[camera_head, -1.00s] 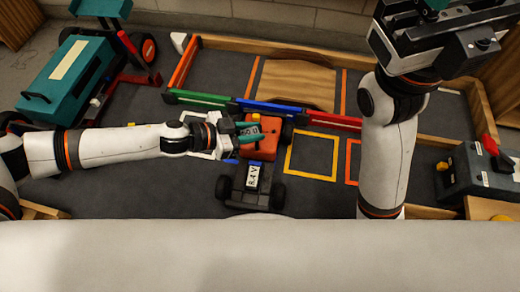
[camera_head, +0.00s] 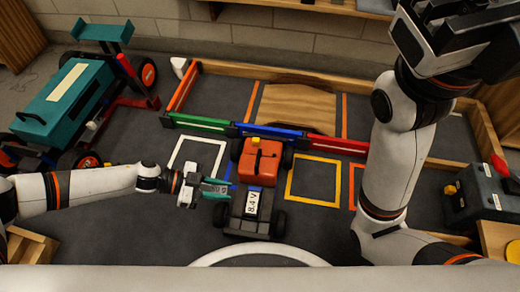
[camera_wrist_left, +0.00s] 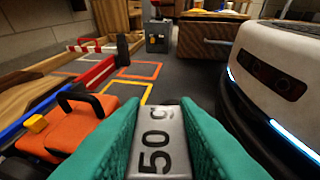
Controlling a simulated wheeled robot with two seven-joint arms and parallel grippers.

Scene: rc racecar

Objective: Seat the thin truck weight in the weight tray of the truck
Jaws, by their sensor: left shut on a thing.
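The truck stands on the dark floor, with an orange body (camera_head: 262,160) and a black rear part that carries a block marked 8.4 V (camera_head: 252,205). My left gripper (camera_head: 217,188) is just left of the truck. Its teal fingers are shut on a thin grey metal weight marked 50 g (camera_wrist_left: 158,145), which fills the gap between them in the left wrist view. The orange body (camera_wrist_left: 72,125) is at the left of that view. I cannot make out the weight tray clearly. My right gripper (camera_head: 440,25) is raised at the top right, and its fingers are unclear.
Taped squares in white (camera_head: 197,160) and yellow (camera_head: 313,180) lie beside the truck. Green, blue and red (camera_head: 337,145) barriers cross behind it, before a wooden ramp (camera_head: 292,108). A teal vehicle (camera_head: 68,100) stands left. A dark box (camera_head: 482,195) stands right.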

